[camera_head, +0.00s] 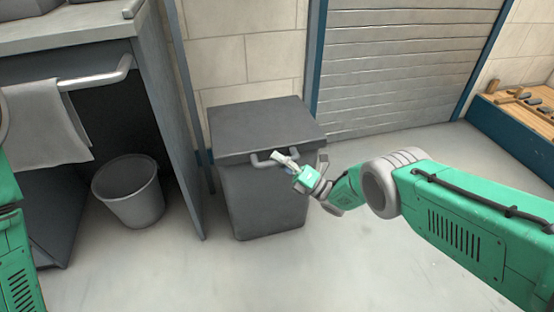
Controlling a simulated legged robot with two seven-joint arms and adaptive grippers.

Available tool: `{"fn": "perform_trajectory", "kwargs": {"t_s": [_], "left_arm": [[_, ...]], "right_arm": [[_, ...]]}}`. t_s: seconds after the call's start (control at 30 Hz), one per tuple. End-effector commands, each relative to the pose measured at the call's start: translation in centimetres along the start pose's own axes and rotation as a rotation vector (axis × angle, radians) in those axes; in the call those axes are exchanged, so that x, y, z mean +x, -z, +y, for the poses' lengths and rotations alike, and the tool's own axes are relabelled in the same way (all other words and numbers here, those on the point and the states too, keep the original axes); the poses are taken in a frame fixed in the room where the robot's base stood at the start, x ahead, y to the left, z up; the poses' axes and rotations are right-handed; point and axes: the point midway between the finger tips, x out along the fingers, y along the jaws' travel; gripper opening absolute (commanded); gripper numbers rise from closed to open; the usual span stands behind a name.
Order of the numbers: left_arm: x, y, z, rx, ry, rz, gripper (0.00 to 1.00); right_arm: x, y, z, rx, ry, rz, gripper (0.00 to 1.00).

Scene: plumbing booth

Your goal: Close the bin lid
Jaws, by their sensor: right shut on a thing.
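The dark grey bin (262,200) stands on the floor in the middle of the camera_head view. Its flat lid (262,122) lies over the top of the bin and looks level; whether a thin gap is left under it I cannot tell. A light grey handle (262,162) sticks out at the front of the lid. My right gripper (284,160) is at the right part of this handle and is shut on it. My left gripper is not in view; only a green part of mine shows at the left edge.
A workbench (85,38) with a rail and a hanging towel (45,122) stands to the left. A grey bucket (128,192) is under it. A roller shutter (400,65) is behind. The floor in front is clear.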

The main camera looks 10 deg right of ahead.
Motion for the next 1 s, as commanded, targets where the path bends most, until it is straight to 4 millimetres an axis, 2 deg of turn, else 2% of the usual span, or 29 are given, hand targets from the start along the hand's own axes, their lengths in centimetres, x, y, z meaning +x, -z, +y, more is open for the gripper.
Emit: {"fn": "perform_trajectory", "kwargs": {"t_s": [0.03, 0.27, 0.3, 0.37, 0.63, 0.77, 0.87, 1.0], "left_arm": [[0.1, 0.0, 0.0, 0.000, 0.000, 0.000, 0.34], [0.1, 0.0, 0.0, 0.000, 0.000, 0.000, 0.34], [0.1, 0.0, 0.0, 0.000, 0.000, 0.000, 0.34], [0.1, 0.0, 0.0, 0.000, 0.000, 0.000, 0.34], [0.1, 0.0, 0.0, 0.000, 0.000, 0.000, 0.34], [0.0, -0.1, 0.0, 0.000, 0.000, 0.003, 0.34], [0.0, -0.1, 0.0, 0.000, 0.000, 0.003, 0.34], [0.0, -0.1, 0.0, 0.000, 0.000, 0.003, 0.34]], "right_arm": [[-1.3, 1.5, -0.8, 0.023, 0.017, 0.019, 0.00], [-1.3, 1.5, -0.8, 0.023, 0.018, 0.018, 0.00], [-1.3, 1.5, -0.8, 0.023, 0.018, 0.019, 0.17], [-1.3, 1.4, -0.8, 0.022, 0.017, 0.017, 0.38], [-1.0, 1.1, -0.6, 0.016, 0.015, 0.013, 0.39], [-1.4, 1.1, -0.6, 0.015, 0.016, 0.012, 0.39], [-2.7, 1.1, -0.7, 0.016, 0.018, 0.012, 0.39], [-5.7, 1.0, -0.7, 0.016, 0.020, 0.010, 0.39]]}}
